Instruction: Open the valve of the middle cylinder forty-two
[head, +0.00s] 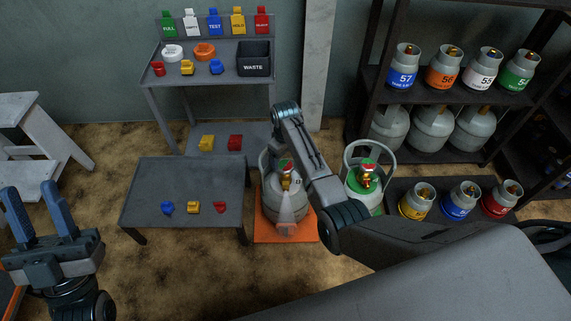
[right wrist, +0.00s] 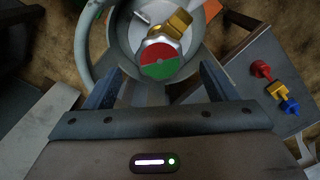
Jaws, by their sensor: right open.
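The middle cylinder (head: 271,207) is a grey gas bottle standing on an orange floor plate (head: 262,236). My right arm partly covers it in the head view. Its valve knob (head: 285,163) is a disc, part red and part green. The knob (right wrist: 160,60) and the brass valve (right wrist: 176,22) show closely in the right wrist view. My right gripper (right wrist: 158,76) is open, its two blue fingers on either side of the knob, with no clear contact. My right fingers are hidden in the head view. My left gripper (head: 29,188) is open and empty at the lower left.
A cylinder with a green top (head: 360,205) stands right of the middle one. A low table (head: 185,180) with blue, yellow and red pieces stands left. Behind is a shelf with a WASTE bin (head: 254,66). Racks at right hold small numbered cylinders (head: 403,70).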

